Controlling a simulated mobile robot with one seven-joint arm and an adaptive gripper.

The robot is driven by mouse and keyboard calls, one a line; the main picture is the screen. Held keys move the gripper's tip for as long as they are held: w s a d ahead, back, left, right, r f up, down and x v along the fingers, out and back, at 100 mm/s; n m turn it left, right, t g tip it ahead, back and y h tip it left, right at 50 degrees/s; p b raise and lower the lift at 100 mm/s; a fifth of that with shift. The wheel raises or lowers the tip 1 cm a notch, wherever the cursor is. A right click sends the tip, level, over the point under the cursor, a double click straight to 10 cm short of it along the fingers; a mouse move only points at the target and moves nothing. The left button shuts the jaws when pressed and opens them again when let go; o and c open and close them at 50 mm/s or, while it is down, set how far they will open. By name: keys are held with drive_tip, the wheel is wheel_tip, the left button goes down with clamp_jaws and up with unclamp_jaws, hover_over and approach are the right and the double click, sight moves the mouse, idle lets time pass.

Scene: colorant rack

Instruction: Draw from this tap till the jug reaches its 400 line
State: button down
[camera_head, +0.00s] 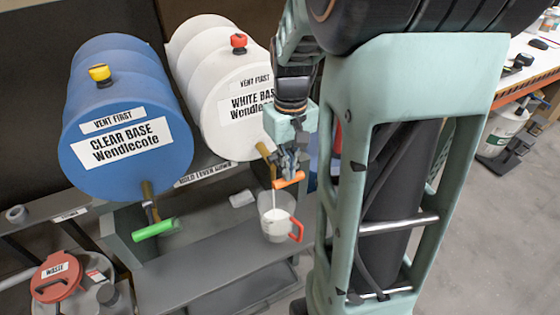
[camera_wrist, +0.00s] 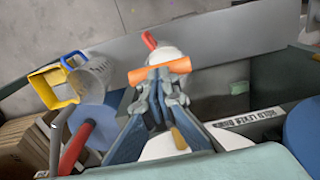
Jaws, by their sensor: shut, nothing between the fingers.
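The white drum (camera_head: 225,90), labelled "White Base", has a brass tap (camera_head: 264,150) with an orange lever (camera_head: 291,180). My gripper (camera_head: 289,168) is shut and empty, with its fingertips at the orange lever, apparently touching it from above. The wrist view shows the fingertips (camera_wrist: 158,82) close against the lever (camera_wrist: 160,70). A thin white stream (camera_head: 274,195) runs from the tap into the clear jug (camera_head: 277,225) below, which has a red handle and holds some white liquid. The jug's marks are too small to read. In the wrist view, the lever and fingers partly hide the jug (camera_wrist: 165,55).
A blue "Clear Base" drum (camera_head: 125,120) with a green lever (camera_head: 154,229) stands left. A grey shelf (camera_head: 190,270) carries the jug. A red-lidded waste container (camera_head: 56,277) is at lower left. A jug with a blue handle (camera_wrist: 98,75) shows in the wrist view.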

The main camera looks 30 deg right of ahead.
drive_tip(key=shift+r+p, duration=0.95)
drive_tip(key=shift+r, duration=0.5)
wheel_tip(320, 180, up, 5)
drive_tip(key=p, duration=0.4)
